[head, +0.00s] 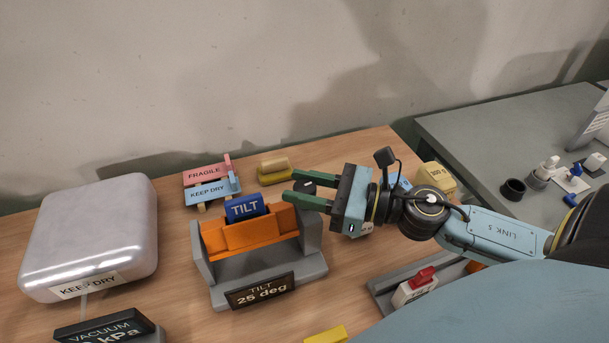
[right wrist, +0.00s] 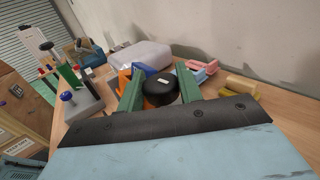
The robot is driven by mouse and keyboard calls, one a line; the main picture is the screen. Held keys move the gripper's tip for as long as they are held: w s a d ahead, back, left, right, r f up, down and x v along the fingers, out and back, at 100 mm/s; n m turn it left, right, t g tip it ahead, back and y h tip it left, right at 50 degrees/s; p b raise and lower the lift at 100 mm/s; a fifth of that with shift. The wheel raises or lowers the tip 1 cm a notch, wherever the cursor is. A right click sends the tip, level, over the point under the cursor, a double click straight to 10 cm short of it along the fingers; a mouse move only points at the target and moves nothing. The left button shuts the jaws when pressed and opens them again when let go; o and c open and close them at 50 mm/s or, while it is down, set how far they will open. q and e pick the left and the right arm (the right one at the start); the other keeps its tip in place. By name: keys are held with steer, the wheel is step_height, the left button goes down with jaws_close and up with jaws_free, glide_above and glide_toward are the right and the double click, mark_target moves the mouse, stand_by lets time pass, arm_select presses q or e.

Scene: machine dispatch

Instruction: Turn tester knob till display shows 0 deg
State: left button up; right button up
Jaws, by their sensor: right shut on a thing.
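The tilt tester (head: 203,265) is a grey stand with an orange cradle (head: 250,232) and a blue block marked TILT in it. Its dark display (head: 262,291) reads "TILT 25 deg". The black knob (head: 305,186) is at the tester's right side, partly hidden by green fingers. My right gripper (head: 291,186) comes in from the right and is shut on the knob. In the right wrist view the round black knob (right wrist: 160,89), with a pale mark on top, sits between the two green fingers. My left gripper is not in view.
A silvery case (head: 95,235) labelled KEEP DRY stands at left, behind a vacuum display (head: 105,330). Pink FRAGILE and blue KEEP DRY labels (head: 210,190) stand behind the tester. A red-switched unit (head: 415,287) is at right. A grey table (head: 480,130) adjoins at right.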

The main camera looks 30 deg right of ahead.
steer(key=m+t+h+p, duration=0.2)
steer(key=m+h+p, duration=0.1)
steer(key=h, duration=0.1)
steer(key=m+t+h+p, duration=0.1)
steer(key=m+h+p, duration=0.1)
steer(key=h+p, duration=0.1)
steer(key=shift+r+m+t+h+p, duration=0.2)
steer(key=shift+m+t+h+p, duration=0.1)
steer(key=shift+m+t+h, duration=0.1)
steer(key=m+h+p, duration=0.1)
steer(key=h, duration=0.1)
steer(key=shift+m+h, duration=0.3)
steer(key=shift+h, duration=0.1)
steer(key=m+h, duration=0.1)
steer(key=h, duration=0.1)
steer(key=shift+a+f+m+h+p, duration=0.1)
steer(key=shift+f+m+h+p, duration=0.05)
steer(key=shift+m+h+p, duration=0.2)
steer(key=m+h, duration=0.3)
steer(key=h, duration=0.1)
steer(key=shift+g+h, duration=0.25)
steer(key=shift+g, duration=0.05)
steer(key=m+g+h, duration=0.2)
steer(key=m+h, duration=0.1)
steer(key=m+g+h, duration=0.3)
steer(key=h, duration=0.1)
steer(key=shift+h, duration=0.3)
steer(key=shift+g, duration=0.5)
steer(key=o, duration=1)
steer(key=shift+c, duration=0.2)
